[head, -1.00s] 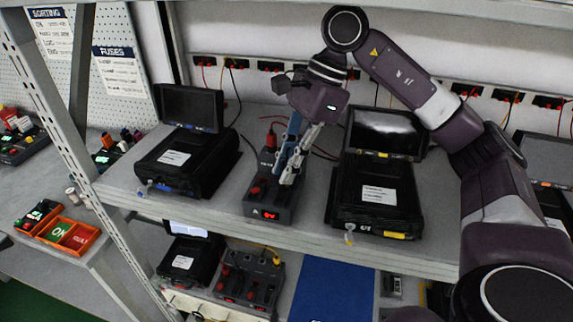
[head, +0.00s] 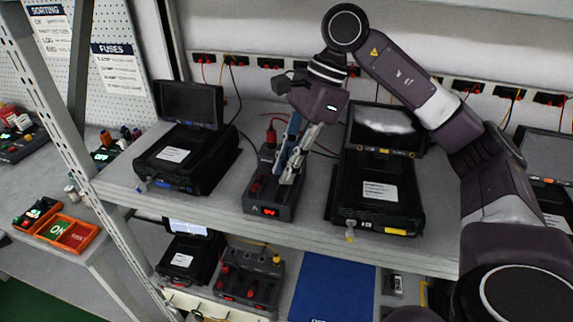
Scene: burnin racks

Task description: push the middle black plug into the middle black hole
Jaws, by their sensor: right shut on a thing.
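A dark box (head: 283,212) with a red lit display stands on the upper shelf between two black instruments. A red plug (head: 271,135) stands upright at its back end, and a red part (head: 256,187) shows on its left side near the front. My right gripper (head: 289,172) reaches down over the box's right side, its fingers closed together. It is shut on the middle black plug, which the fingers hide. The middle black hole is hidden too, so I cannot tell how deep the plug sits. My left gripper is not in view.
Black instruments with screens stand left (head: 185,160) and right (head: 378,195) of the box, the right one close to my gripper. Wall sockets (head: 271,63) with cables run behind. The lower shelf holds similar boxes (head: 250,275) and a blue mat (head: 332,285).

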